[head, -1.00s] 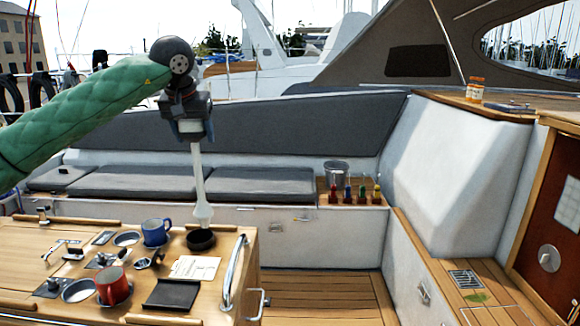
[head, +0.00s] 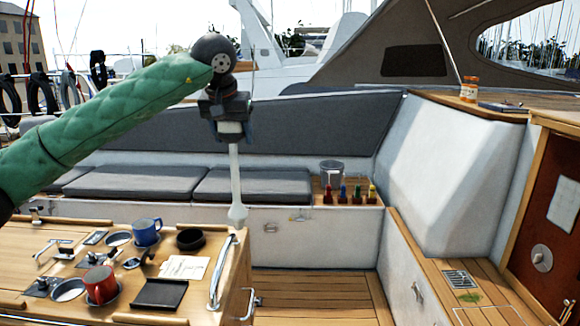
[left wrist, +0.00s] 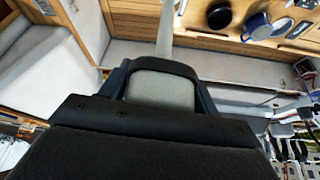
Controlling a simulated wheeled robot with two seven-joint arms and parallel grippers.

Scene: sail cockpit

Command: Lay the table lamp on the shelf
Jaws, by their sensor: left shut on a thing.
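The pale table lamp (head: 234,180) hangs from my left gripper (head: 230,130) in the head view. Its wide part is in the jaws, its thin stem points down and a rounded end is at the bottom. My left gripper is shut on it. The lamp's rounded end appears just right of the black round dish, by the table's right edge. In the left wrist view the pale wide part (left wrist: 163,92) sits between the dark fingers. A wooden-topped shelf (head: 500,112) is at the upper right, though I cannot tell if it is the task's shelf. My right gripper is not in view.
The wooden table (head: 60,262) carries a blue mug (head: 146,233), a red mug (head: 101,286), a black dish (head: 190,239) and a black tray (head: 160,294). An orange bottle (head: 469,90) stands on the upper ledge. Grey cushions (head: 135,182) line the bench. The floor (head: 315,290) is clear.

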